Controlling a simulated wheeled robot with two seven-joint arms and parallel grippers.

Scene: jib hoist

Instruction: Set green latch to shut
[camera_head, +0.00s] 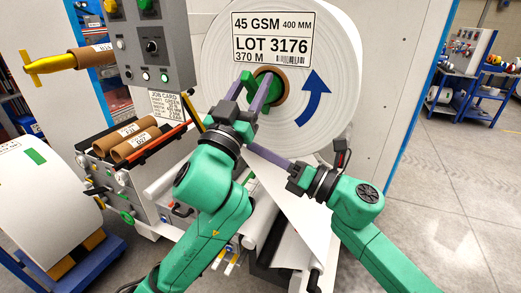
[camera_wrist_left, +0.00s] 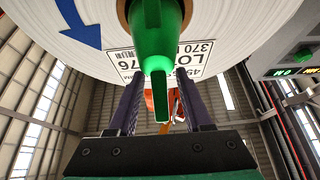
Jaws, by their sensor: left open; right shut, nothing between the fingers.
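The green latch (camera_wrist_left: 155,60) sits at the core of the large white roll (camera_head: 225,60). In the left wrist view it points down from the core, with a narrow tab (camera_wrist_left: 160,98) between my left fingers. In the head view the latch (camera_head: 277,88) is partly hidden by my left gripper (camera_head: 258,79). My left gripper is open, with its two purple fingers (camera_wrist_left: 159,76) on either side of the tab. There appears to be a gap on each side; contact cannot be told. My right gripper (camera_head: 250,150) is shut and empty, below the roll.
A grey control box (camera_head: 150,50) with knobs stands left of the roll. Brown cores (camera_head: 130,138) lie on a rack below it. A white web (camera_head: 285,195) runs down between my arms. A second roll (camera_head: 40,205) stands at left.

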